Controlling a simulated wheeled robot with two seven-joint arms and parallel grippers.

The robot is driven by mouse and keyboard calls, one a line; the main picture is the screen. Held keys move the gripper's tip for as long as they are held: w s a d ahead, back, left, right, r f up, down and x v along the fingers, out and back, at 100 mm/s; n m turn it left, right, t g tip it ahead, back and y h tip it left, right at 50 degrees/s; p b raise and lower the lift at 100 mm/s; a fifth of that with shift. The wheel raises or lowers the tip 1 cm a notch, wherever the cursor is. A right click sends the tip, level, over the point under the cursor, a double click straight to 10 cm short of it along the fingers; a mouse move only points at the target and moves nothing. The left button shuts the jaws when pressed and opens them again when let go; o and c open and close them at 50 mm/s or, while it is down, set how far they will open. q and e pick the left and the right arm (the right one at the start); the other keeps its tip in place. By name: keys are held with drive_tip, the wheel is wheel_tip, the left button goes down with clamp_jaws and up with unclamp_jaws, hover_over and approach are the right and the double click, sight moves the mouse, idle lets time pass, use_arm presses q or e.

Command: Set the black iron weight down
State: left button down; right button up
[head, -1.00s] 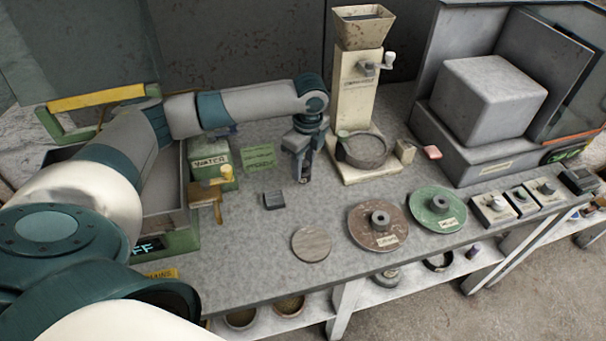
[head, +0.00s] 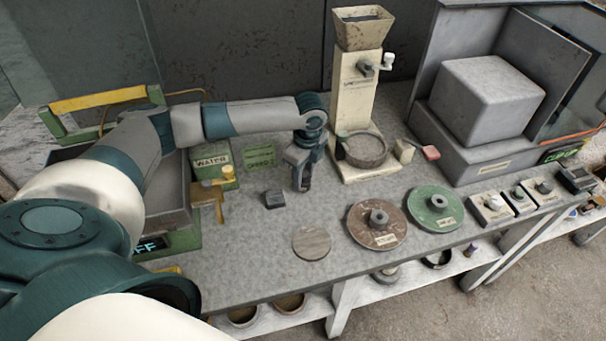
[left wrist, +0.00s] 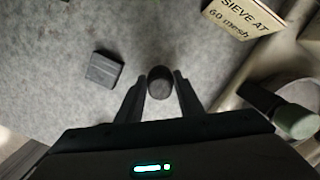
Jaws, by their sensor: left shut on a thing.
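My left gripper (head: 303,183) hangs pointing down over the middle-left of the grey bench. It is shut on a small dark cylinder, the black iron weight (left wrist: 160,83), which shows between the two fingertips in the left wrist view. In the head view the fingers mostly hide the weight. I cannot tell whether its base touches the bench. A separate dark square block (head: 275,199) lies on the bench to the left of the gripper, and it also shows in the left wrist view (left wrist: 104,69). My right gripper is not in view.
A round grey disc (head: 312,243) lies in front of the gripper. A brown wheel (head: 365,238) and a green wheel (head: 421,214) lie to the right. A cream hopper stand (head: 354,105) stands behind right. A green water box (head: 215,163) is at left. Bare bench surrounds the dark block.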

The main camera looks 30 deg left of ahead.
sight(306, 175)
use_arm(q)
drive_tip(key=c, duration=1.2)
unclamp_jaws()
drive_tip(key=shift+r, duration=0.15)
drive_tip(key=shift+d+r+b, duration=0.1)
drive_tip(key=shift+r+b, duration=0.25)
drive_tip(key=shift+r, duration=0.25)
drive_tip(key=r+b, duration=0.1)
drive_tip(key=r, duration=0.5)
drive_tip(key=r+b, duration=0.1)
drive_tip(key=r, duration=0.2)
drive_tip(key=shift+d+r+b, duration=0.15)
drive_tip(key=shift+d+b, duration=0.15)
drive_tip(key=shift+d, duration=0.1)
drive_tip(key=shift+s+r, duration=0.1)
drive_tip(key=shift+r, duration=0.65)
